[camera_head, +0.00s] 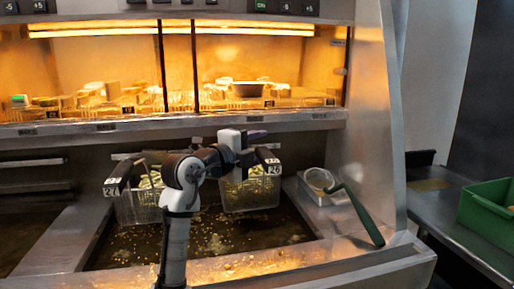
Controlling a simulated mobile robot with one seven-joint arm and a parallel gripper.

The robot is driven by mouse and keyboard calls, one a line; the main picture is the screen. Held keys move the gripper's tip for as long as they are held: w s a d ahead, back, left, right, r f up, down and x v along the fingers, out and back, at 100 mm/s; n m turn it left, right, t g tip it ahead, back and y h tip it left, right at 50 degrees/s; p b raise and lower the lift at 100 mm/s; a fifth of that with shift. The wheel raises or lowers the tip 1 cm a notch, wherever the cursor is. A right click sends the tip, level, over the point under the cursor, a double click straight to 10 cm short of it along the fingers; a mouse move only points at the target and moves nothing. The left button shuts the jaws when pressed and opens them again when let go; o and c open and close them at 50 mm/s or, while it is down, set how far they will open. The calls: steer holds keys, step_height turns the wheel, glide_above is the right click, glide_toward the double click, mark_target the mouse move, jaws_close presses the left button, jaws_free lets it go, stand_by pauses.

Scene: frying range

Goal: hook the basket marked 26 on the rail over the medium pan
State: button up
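The wire basket marked 26 (255,194) is at the right of the dark oil pan (225,236), with pale food inside. Its dark handle end carries the label 26 (273,169). My gripper (253,149) is at the top of this basket, beside its handle. The fingertips are too small and overlapped to show whether they are shut on the handle. A second basket, marked 27 (138,206), stands to the left with pale food in it. A metal rail (125,156) runs behind the baskets, partly hidden by my arm. I cannot tell whether basket 26 touches it.
A lit glass-fronted food display (100,75) spans the back above the pan. A small container (319,181) and a green-handled tool (358,213) are on the right ledge. A green crate (488,212) stands on the far-right counter. Another pan (25,235) is at left.

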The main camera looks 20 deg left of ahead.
steer(key=b+v, duration=0.3)
steer(key=v, duration=1)
steer(key=shift+s+a+b, duration=0.15)
steer(key=shift+s+b, duration=0.15)
steer(key=shift+s, duration=0.1)
